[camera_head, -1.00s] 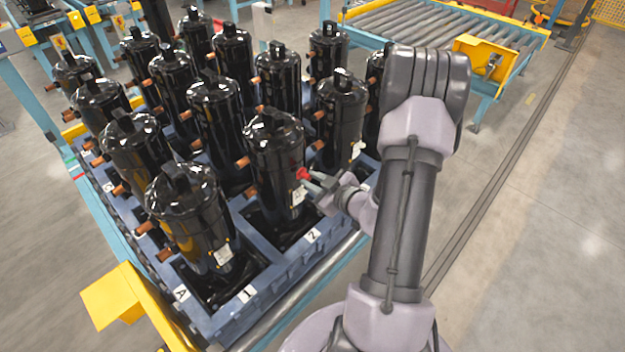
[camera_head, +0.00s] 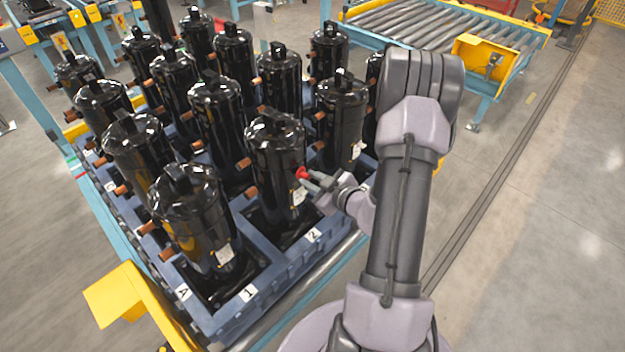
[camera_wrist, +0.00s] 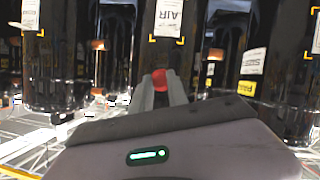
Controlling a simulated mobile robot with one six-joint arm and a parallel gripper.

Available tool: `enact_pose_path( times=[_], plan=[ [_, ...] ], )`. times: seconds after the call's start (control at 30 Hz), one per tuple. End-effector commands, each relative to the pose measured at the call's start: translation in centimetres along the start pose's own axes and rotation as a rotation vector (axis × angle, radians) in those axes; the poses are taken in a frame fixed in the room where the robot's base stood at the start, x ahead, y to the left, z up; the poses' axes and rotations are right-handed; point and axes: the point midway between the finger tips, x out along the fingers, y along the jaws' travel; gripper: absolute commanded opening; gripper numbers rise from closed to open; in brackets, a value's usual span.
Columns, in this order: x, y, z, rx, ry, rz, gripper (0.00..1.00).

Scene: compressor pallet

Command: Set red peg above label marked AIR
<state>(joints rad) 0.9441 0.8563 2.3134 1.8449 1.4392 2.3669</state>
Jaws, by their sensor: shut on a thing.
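The red peg (camera_head: 302,173) is in the jaws of my gripper (camera_head: 318,181), in front of the black compressor (camera_head: 275,150) in the column marked 2. In the wrist view the red peg (camera_wrist: 159,79) sticks out past the fingertips of my gripper (camera_wrist: 160,88). The white AIR label (camera_wrist: 169,18) is on the compressor straight ahead, higher in the picture than the peg. It appears upside down, with yellow corner marks below it. In the head view the compressor's label (camera_head: 299,195) shows just below the peg. Whether the peg touches the compressor cannot be told.
Several black compressors with copper stubs stand in a blue pallet (camera_head: 285,268). Neighbouring compressors (camera_wrist: 275,75) flank my gripper in the wrist view. A yellow guard (camera_head: 115,297) is at front left, a roller conveyor (camera_head: 430,22) at the back. The floor at right is clear.

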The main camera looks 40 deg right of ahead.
Motion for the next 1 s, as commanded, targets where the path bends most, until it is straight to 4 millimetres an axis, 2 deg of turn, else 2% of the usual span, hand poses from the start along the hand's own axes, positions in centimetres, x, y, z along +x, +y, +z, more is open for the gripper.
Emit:
enact_pose_path(
  times=[0.7, 0.73, 0.83, 0.87, 1.0],
  plan=[
    [0.74, 0.01, -0.29, 0.000, 0.000, 0.000, 0.00],
    [0.74, 0.00, -0.30, 0.000, 0.000, 0.000, 0.21],
    [0.74, 0.00, -0.30, 0.000, 0.000, 0.000, 0.41],
    [0.74, 0.00, -0.30, 0.000, 0.000, 0.000, 0.45],
    [0.74, 0.00, -0.30, 0.000, 0.000, 0.000, 0.45]
  ],
)
